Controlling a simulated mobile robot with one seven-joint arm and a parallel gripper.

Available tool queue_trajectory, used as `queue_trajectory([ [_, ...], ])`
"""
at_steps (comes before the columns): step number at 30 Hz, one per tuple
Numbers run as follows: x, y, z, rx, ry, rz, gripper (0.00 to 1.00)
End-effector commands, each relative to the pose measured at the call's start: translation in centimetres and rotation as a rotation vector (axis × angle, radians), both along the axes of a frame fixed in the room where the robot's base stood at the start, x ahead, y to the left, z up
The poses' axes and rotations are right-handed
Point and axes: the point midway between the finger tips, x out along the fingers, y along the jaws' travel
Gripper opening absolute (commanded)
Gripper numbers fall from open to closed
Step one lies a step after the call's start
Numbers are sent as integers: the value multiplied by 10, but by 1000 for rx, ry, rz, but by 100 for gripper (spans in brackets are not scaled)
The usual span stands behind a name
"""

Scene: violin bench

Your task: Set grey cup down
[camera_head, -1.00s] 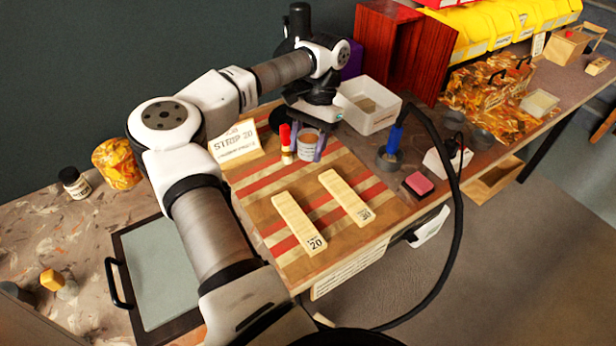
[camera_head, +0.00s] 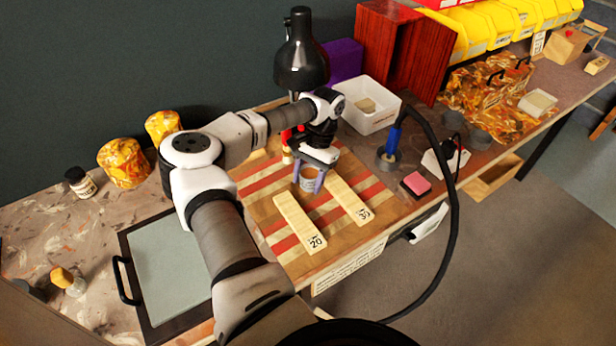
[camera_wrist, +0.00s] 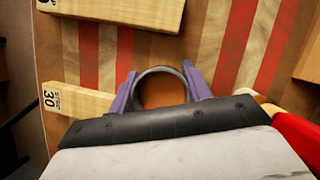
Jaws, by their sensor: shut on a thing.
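The grey cup (camera_head: 308,184) is held upright between the purple fingers of my gripper (camera_head: 310,186), over the striped wooden board near its middle. My gripper is shut on it. In the wrist view the cup's round grey rim (camera_wrist: 160,69) shows between the two fingers, with a brown inside. The cup is just behind the strip blocks marked 20 (camera_head: 298,224) and 30 (camera_head: 349,201), apart from both in the head view. I cannot tell whether its base touches the board (camera_head: 258,187).
A red-topped piece (camera_wrist: 297,138) stands close beside my gripper, partly hidden in the head view. A black lamp (camera_head: 301,55) rises behind my arm. A white bin (camera_head: 375,122) and a blue-handled tool (camera_head: 394,139) are to the right. The board's left stripes are clear.

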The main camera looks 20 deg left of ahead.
Motion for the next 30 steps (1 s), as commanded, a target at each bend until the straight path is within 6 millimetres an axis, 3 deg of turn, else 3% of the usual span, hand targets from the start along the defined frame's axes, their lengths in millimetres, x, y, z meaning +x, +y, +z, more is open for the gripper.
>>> queue_trajectory([
  [4,0,0,-4,0,0,0,23],
  [5,0,0,-3,0,0,0,53],
  [9,0,0,-3,0,0,0,71],
  [21,3,0,4,1,-2,1,71],
  [30,22,-6,50,-3,-2,0,71],
])
